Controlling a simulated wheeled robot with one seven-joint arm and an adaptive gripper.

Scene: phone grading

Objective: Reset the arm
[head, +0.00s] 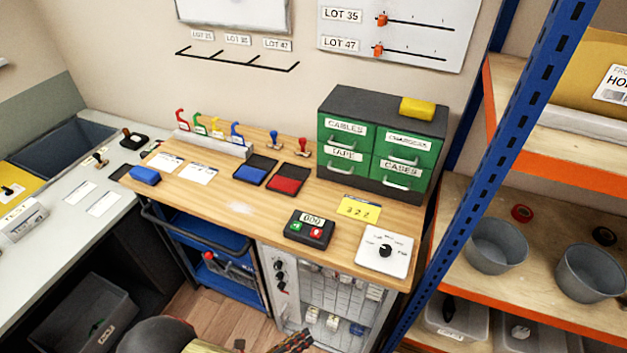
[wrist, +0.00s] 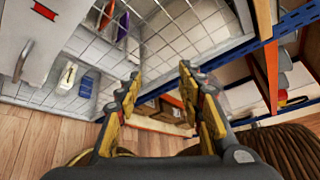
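My gripper (wrist: 160,92) shows in the wrist view with its two yellow and black fingers spread apart. Nothing is between the fingertips. It faces the wire front of a grey cabinet (wrist: 110,30) and the lower part of the shelving. In the head view, parts of my arm show at the bottom edge, below the wooden workbench (head: 230,205) and in front of the cabinet. The fingertips are not clear in that view.
The workbench bears ink pads, stamps, a counter box (head: 309,229), a dial box (head: 384,250) and a green drawer unit (head: 366,184). A blue-posted shelf (head: 512,140) with grey buckets (head: 497,247) stands at right. A grey counter (head: 65,215) is at left. Some wooden floor (head: 213,308) is clear.

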